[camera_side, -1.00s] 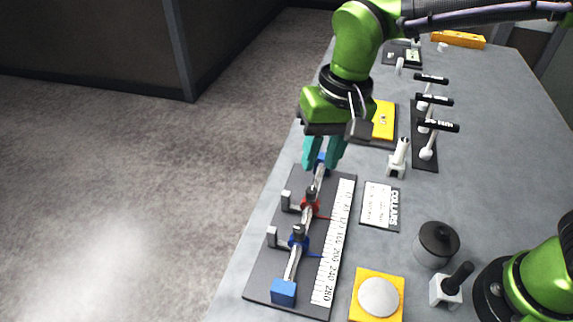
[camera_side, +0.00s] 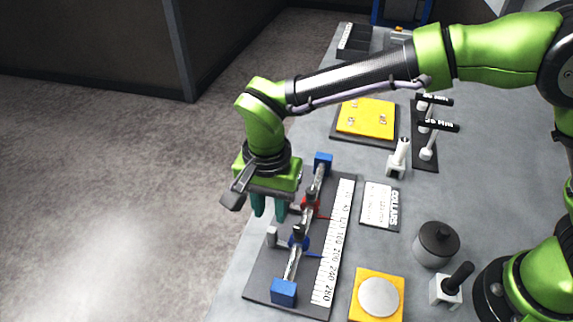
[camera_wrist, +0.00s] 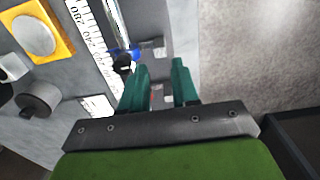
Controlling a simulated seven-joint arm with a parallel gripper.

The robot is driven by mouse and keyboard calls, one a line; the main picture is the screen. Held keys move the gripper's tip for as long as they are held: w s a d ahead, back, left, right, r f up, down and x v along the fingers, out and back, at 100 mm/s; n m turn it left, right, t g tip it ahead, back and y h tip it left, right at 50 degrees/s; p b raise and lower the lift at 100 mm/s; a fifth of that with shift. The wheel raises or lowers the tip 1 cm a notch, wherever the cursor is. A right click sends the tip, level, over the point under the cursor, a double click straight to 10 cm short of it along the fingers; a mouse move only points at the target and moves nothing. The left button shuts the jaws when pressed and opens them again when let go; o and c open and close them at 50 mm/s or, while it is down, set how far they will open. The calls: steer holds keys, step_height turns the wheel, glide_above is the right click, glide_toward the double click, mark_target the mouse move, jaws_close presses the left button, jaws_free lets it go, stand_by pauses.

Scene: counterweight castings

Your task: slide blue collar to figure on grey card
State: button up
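The blue collar (camera_side: 298,243) sits on a silver rail (camera_side: 292,264) with its black knob up, a grey tab on its left and a blue pointer over the white scale (camera_side: 333,245). It also shows in the wrist view (camera_wrist: 126,53). The red collar (camera_side: 310,207) is farther back on the same rail, partly hidden by my gripper. My gripper (camera_side: 268,206) is left of the rail, near the red collar, teal fingers down, apart and empty; the wrist view shows the gap between them (camera_wrist: 160,88). The grey card (camera_side: 379,205) lies right of the scale; its figures are too small to read.
Blue end blocks (camera_side: 284,292) close the rail on a dark base (camera_side: 262,285). To the right are a yellow plate with a pale disc (camera_side: 378,297), a grey cylinder (camera_side: 437,245) and a black-topped post (camera_side: 457,282). Upright levers (camera_side: 428,140) and a yellow panel (camera_side: 365,117) stand behind.

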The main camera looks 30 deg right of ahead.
mark_target(272, 230)
step_height(272, 230, down, 8)
steer(key=shift+r, duration=0.1)
steer(key=shift+c, duration=0.3)
jaws_close()
